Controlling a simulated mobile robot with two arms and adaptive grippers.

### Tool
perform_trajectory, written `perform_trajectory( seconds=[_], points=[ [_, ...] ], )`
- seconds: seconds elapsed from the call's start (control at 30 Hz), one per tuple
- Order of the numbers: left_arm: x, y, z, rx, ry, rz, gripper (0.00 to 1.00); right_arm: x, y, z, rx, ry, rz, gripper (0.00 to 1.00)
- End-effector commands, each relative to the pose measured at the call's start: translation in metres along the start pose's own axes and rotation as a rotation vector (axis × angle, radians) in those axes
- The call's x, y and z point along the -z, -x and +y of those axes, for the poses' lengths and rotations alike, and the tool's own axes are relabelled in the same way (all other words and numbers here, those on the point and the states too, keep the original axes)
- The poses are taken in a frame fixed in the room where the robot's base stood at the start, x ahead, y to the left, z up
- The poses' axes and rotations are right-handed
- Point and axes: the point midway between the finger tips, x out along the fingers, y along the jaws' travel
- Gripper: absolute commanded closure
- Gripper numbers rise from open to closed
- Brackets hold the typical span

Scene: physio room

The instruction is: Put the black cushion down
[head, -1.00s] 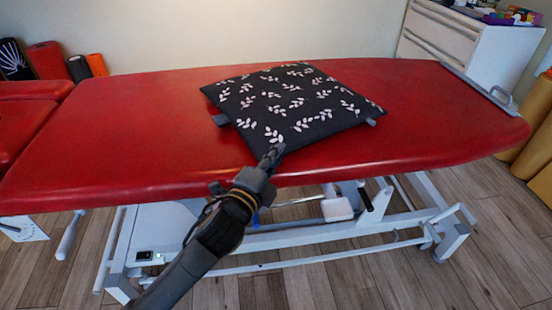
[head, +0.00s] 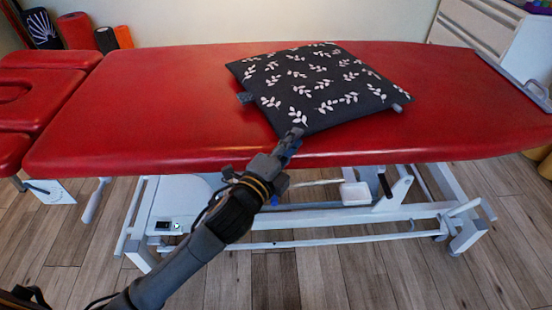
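The black cushion (head: 318,88) has a white leaf pattern. It lies on the red top of the treatment table (head: 150,110), with one corner pointing to the table's near edge. Small grey tabs stick out at its left and right sides. My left gripper (head: 291,141) is at the cushion's near corner, its fingers overlapping that corner in the picture. The fingers are seen nearly edge-on, so I cannot tell whether they are shut on the cushion or only beside it. My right gripper is not in view.
The table's white frame (head: 330,219) stands below, on a wooden floor. Bare red tabletop is left and right of the cushion. Rolled mats (head: 75,31) stand at the far left. A white drawer unit (head: 490,32) is at the back right.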

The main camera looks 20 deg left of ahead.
Motion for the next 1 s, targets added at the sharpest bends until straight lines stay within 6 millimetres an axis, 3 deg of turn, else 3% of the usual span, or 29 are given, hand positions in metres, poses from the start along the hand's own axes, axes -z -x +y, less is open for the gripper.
perform_trajectory(
  seconds=[0.2,0.4,0.63,1.0],
  points=[
    [0.0,0.046,0.001,-0.004,0.001,0.0,0.82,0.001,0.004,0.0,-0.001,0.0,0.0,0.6],
    [0.0,0.076,0.001,-0.003,0.003,-0.001,0.82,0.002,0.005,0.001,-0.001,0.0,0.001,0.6],
    [0.0,0.09,0.0,0.0,0.001,0.0,0.82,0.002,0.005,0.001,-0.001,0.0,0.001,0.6],
    [0.0,0.091,0.0,0.0,0.001,0.0,0.82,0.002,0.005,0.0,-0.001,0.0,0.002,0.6]
  ],
)
